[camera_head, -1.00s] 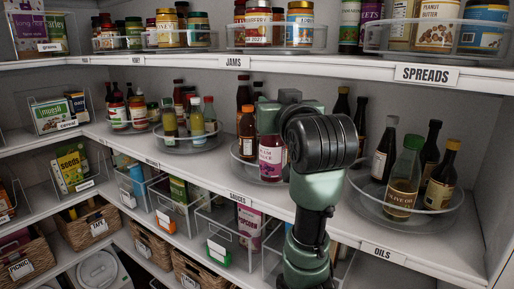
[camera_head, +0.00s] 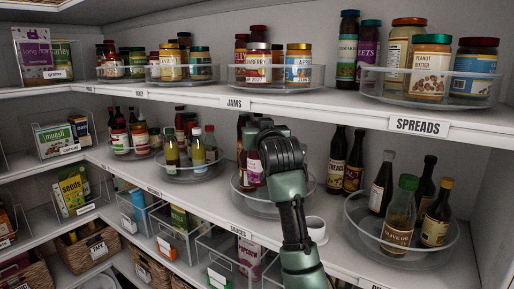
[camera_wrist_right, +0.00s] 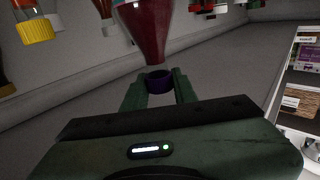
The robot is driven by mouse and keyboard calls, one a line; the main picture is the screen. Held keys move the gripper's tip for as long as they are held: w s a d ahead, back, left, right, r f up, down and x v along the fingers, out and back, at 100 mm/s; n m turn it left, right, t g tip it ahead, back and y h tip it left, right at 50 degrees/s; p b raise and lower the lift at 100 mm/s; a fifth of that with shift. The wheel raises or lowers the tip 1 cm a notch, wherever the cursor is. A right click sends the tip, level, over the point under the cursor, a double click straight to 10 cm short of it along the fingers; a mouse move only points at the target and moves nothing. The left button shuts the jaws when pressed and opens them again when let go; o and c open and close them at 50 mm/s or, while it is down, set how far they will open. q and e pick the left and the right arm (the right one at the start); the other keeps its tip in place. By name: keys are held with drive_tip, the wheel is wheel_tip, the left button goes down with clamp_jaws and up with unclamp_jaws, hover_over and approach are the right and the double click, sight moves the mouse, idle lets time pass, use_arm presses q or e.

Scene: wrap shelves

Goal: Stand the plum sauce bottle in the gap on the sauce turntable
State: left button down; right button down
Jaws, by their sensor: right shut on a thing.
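The plum sauce bottle, dark red with a purple-pink label (camera_head: 254,168), is upright over the sauce turntable (camera_head: 243,206) on the middle shelf. My right gripper (camera_head: 262,132) is around its top, and the arm covers much of it. In the right wrist view my right gripper (camera_wrist_right: 159,88) is shut on the bottle at its purple cap (camera_wrist_right: 158,80); the dark red body (camera_wrist_right: 150,35) shows beyond. I cannot tell whether the bottle's base touches the turntable. Other dark bottles (camera_head: 242,130) stand behind it. The gap is hidden by my arm. My left gripper is not in view.
A small white cup (camera_head: 316,229) stands right of the sauce turntable. The oils turntable (camera_head: 402,257) with several bottles is further right, with two dark bottles (camera_head: 337,160) behind. Another turntable (camera_head: 190,177) is to the left. The jams shelf edge (camera_head: 236,104) lies above.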

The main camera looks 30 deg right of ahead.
drive_tip(key=shift+w+d, duration=0.15)
drive_tip(key=shift+w, duration=0.1)
wheel_tip(320, 180, down, 7)
drive_tip(key=p, duration=0.2)
idle(0.4)
drive_tip(key=c, duration=1.1)
unclamp_jaws()
drive_tip(key=shift+f, duration=0.15)
drive_tip(key=shift+s, duration=0.1)
drive_tip(key=shift+b+v, duration=1.8)
drive_tip(key=shift+v, duration=4.2)
